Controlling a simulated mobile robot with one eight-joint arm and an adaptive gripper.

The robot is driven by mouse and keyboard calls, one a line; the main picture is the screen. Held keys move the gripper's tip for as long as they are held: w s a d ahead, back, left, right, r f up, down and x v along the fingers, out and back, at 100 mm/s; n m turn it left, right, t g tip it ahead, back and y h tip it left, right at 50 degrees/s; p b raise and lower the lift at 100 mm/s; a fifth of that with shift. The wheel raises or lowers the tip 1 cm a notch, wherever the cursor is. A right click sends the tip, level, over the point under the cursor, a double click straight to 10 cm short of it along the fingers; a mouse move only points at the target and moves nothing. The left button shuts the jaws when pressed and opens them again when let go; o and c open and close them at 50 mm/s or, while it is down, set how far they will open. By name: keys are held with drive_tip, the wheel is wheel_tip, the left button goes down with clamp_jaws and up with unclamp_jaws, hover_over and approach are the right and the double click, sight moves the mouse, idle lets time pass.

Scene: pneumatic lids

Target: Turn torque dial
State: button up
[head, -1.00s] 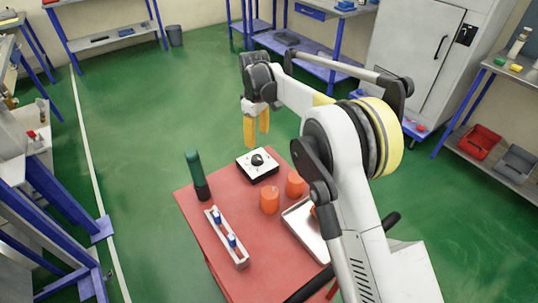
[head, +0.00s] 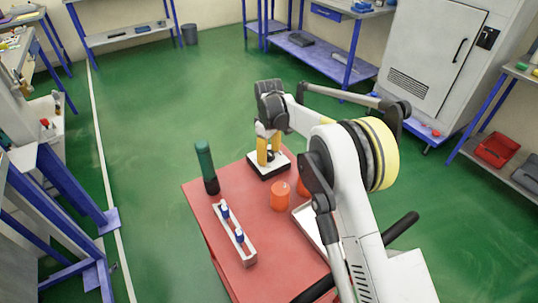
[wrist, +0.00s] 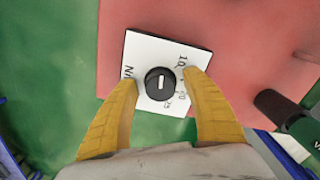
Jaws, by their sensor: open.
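The torque dial is a black round knob (wrist: 160,83) with a white pointer mark, on a square white plate (wrist: 143,48) printed with numbers. In the head view the dial's box (head: 283,168) sits at the far edge of the red table, and the knob is mostly hidden behind my fingers. My gripper (head: 268,160) points down over the dial from above. In the wrist view my gripper's (wrist: 166,92) two yellow fingers are open, one on each side of the knob, with gaps between them and the knob.
My arm covers the table's right side.

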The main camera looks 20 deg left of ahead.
drive_tip(key=c, duration=1.2)
drive_tip(key=m, duration=0.3)
drive_tip(key=shift+m+p, duration=0.3)
drive_tip(key=shift+s+m, duration=0.1)
drive_tip(key=shift+m, duration=2.1)
drive_tip(key=o, duration=1.2)
